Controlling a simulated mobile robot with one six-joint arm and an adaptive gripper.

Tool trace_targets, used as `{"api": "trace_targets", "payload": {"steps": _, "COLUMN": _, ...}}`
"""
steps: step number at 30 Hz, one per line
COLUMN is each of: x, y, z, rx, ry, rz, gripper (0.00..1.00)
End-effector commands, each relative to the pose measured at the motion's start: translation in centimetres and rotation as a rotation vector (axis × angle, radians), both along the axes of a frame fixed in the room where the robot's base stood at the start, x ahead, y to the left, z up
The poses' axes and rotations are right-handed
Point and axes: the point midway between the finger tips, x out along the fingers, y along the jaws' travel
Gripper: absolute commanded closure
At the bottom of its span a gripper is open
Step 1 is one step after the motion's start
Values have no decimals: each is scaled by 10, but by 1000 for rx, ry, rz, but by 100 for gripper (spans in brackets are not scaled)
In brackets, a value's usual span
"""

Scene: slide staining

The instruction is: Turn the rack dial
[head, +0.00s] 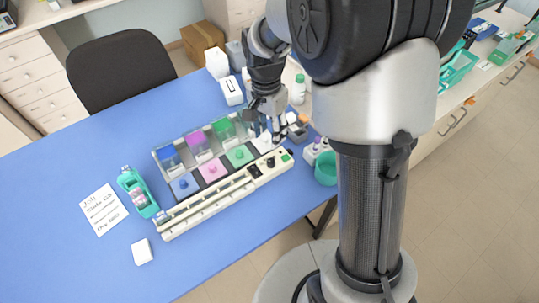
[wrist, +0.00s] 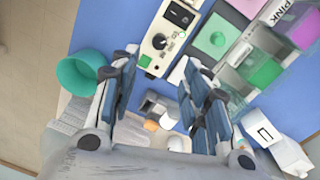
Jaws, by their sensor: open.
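The cream staining rack (head: 200,214) lies on the blue table. Its control panel at the right end bears a black dial (head: 271,162), a dark switch and a green button. In the wrist view the dial (wrist: 159,41) is a small round knob with a light surround, between the switch (wrist: 181,14) and the green button (wrist: 145,60). My gripper (head: 266,131) hangs behind the panel, apart from the dial. In the wrist view its two fingers (wrist: 160,88) are spread wide with nothing between them, and the dial shows beyond the fingertips.
Pink, green and blue staining compartments (head: 212,171) stand beside the panel. A teal cup (head: 326,169) is to the right at the table edge. Small bottles and blocks (head: 296,126) crowd near my gripper.

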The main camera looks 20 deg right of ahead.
Motion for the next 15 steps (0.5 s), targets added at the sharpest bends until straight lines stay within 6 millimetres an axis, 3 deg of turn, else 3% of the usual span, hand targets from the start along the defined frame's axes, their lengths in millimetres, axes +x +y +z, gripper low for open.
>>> {"api": "trace_targets", "payload": {"steps": 1, "x": -2, "y": -1, "z": -16, "rx": 0, "ry": 6, "rz": 0, "gripper": 57}}
{"api": "trace_targets", "payload": {"steps": 6, "x": -3, "y": -1, "z": -53, "rx": 0, "ry": 4, "rz": 0, "gripper": 57}}
{"api": "trace_targets", "payload": {"steps": 15, "x": -5, "y": -3, "z": -108, "rx": 1, "ry": 3, "rz": 1, "gripper": 57}}
